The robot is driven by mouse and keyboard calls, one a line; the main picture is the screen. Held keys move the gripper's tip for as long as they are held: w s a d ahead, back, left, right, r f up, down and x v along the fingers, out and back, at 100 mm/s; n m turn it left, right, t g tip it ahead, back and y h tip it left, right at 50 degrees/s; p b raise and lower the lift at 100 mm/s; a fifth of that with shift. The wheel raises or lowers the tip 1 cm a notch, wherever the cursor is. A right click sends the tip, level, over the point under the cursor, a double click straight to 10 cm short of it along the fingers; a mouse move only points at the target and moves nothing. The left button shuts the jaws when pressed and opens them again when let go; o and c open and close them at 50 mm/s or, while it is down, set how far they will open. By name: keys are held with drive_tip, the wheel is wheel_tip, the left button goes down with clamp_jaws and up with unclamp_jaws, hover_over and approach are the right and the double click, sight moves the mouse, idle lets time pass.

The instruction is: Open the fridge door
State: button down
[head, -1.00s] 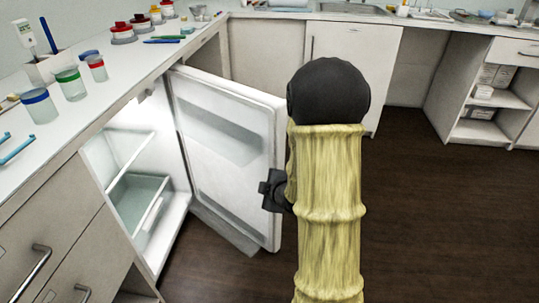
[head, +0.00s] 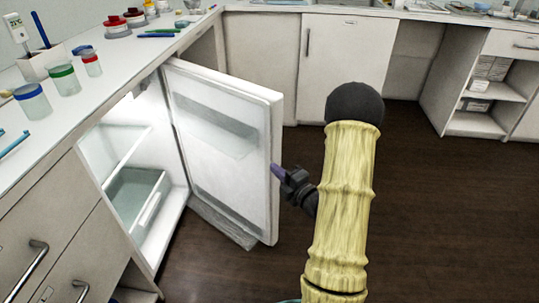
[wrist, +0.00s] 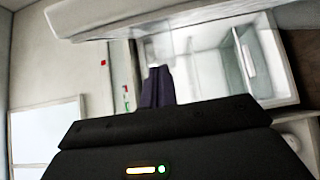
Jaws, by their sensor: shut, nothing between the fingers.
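The white fridge door (head: 222,150) stands wide open in the head view, swung out from the lit fridge interior (head: 135,180) under the counter. Inside are a shelf and a clear drawer. My gripper (head: 276,170) is just right of the door's free edge, its purple fingertips pointing at that edge. The fingers are shut with nothing between them. I cannot tell whether they touch the door. In the wrist view the purple fingers (wrist: 157,88) point toward the door and the fridge interior (wrist: 215,70) shows behind. The door's handle is not visible.
The counter (head: 120,75) above the fridge holds several lidded jars and pens. Drawers with metal handles (head: 38,268) are at the lower left. A white cabinet (head: 340,60) stands behind and open shelves (head: 490,90) at the right. The dark floor (head: 430,210) at right is clear.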

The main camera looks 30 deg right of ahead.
sight(259, 142)
drive_tip(key=w, duration=0.3)
drive_tip(key=w+a+b, duration=0.1)
drive_tip(key=w, duration=0.5)
drive_tip(key=shift+a, duration=0.4)
drive_tip(key=w+d, duration=0.1)
drive_tip(key=w+d+b, duration=0.1)
drive_tip(key=shift+d, duration=0.4)
drive_tip(key=shift+w+d, duration=0.15)
drive_tip(key=shift+d, duration=0.25)
drive_tip(key=shift+w, duration=0.15)
